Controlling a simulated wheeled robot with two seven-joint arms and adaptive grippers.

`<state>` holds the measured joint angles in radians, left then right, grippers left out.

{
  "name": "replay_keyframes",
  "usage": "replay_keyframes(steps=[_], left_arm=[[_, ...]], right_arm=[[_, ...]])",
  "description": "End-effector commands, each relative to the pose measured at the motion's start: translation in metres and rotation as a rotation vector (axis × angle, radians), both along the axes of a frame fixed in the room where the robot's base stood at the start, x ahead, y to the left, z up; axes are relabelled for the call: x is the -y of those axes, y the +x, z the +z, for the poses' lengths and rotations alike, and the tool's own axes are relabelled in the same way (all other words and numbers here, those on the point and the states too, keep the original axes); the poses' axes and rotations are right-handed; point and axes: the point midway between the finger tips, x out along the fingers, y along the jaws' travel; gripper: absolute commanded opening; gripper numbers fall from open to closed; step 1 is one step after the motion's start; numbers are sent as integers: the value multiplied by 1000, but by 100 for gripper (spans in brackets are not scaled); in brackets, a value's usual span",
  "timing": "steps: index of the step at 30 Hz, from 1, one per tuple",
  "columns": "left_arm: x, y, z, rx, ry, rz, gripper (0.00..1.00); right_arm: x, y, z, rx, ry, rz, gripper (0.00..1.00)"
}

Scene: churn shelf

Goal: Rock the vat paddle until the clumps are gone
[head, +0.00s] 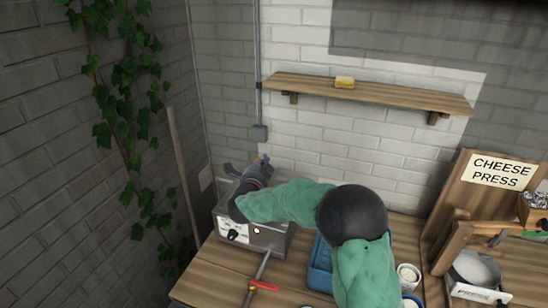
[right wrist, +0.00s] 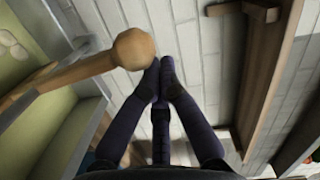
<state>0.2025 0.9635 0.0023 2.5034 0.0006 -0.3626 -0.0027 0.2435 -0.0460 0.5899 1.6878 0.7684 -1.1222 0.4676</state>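My right gripper (head: 264,160) is at the end of the green-sleeved arm, above the back of a grey metal box that appears to be the vat (head: 265,237). In the right wrist view its dark fingers (right wrist: 160,76) are drawn together with nothing seen between them. The paddle's wooden handle (right wrist: 75,73) ends in a round knob just left of the fingertips; whether they touch is unclear. Pale lumps on a greenish surface (right wrist: 12,47) show at the left edge; these may be the clumps. In the head view my arm hides much of the box's top. My left gripper is out of view.
A blue tray (head: 319,273) and a white bowl (head: 408,275) are on the wooden bench. A rod with a red grip (head: 264,286) is in front of the box. The cheese press (head: 476,205) is at the right. A shelf (head: 390,96) with a yellow block is on the wall.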

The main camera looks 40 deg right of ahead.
Motion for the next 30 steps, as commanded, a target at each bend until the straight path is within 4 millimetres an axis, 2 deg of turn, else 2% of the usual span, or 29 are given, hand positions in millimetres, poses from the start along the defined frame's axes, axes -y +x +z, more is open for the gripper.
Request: replay_keyframes(steps=[1, 3, 8, 12, 30], left_arm=[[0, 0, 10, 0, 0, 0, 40], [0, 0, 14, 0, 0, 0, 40], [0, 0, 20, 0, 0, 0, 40], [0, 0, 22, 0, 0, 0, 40], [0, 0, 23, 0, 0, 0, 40]], right_arm=[[-4, 6, 4, -34, -16, 3, 0], [-7, 12, 4, -80, -41, 2, 0], [-13, 24, 1, -167, -86, 2, 0], [-16, 31, -1, -161, -84, 1, 0], [-19, 38, -2, -157, -82, -1, 0]])
